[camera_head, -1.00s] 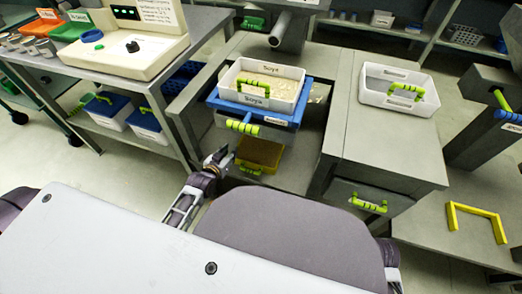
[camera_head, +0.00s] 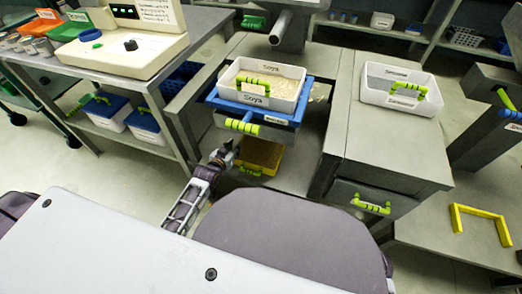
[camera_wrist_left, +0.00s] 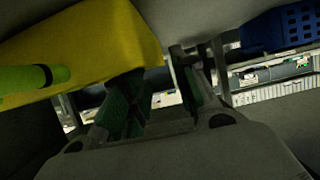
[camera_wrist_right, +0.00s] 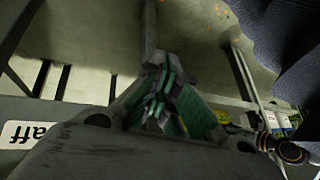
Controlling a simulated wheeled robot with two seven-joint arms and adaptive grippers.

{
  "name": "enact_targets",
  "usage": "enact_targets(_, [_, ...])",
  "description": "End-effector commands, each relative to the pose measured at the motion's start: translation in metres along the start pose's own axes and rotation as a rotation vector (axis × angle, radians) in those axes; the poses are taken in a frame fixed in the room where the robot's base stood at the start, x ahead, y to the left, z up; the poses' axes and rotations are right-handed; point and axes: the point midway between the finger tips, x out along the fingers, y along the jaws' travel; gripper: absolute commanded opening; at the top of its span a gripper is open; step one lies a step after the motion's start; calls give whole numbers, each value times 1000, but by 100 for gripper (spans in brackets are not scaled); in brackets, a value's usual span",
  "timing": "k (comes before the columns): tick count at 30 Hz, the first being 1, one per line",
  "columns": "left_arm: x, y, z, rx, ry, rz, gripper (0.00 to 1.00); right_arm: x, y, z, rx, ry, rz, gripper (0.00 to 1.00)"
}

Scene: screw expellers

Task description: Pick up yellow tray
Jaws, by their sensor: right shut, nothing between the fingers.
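The yellow tray (camera_head: 262,154) sits low beneath the blue-framed soya unit, with a brownish fill and a lime-green handle (camera_head: 249,171) at its front. In the left wrist view the yellow tray (camera_wrist_left: 95,40) fills the upper left, with its green handle (camera_wrist_left: 35,77) at the edge. My left gripper (camera_head: 228,152) is just left of the tray. Its fingers (camera_wrist_left: 160,95) stand apart, with nothing seen between them; whether one touches the tray is unclear. My right gripper (camera_wrist_right: 165,92) is shut and empty in the right wrist view; it is hidden in the head view.
A white soya tray (camera_head: 258,103) rests in the blue frame (camera_head: 225,107) above the yellow tray. Another white tray (camera_head: 385,98) stands on the grey bench to the right. A table with a scale (camera_head: 112,45) and blue-lidded boxes (camera_head: 105,107) is on the left.

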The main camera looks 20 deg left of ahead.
Motion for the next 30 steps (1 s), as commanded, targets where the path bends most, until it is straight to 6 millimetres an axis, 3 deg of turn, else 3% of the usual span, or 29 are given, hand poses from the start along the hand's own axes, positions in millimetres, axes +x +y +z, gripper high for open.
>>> enact_targets(7, [9, 1, 0, 0, 1, 0, 29, 7, 0, -1, 7, 23, -10, 0])
enact_targets(17, [31, 3, -5, 0, 1, 0, 29, 38, 2, 20, 43, 76, -30, 0])
enact_targets(30, [52, 3, -6, 0, -1, 0, 29, 46, 2, 21, 40, 90, -44, 0])
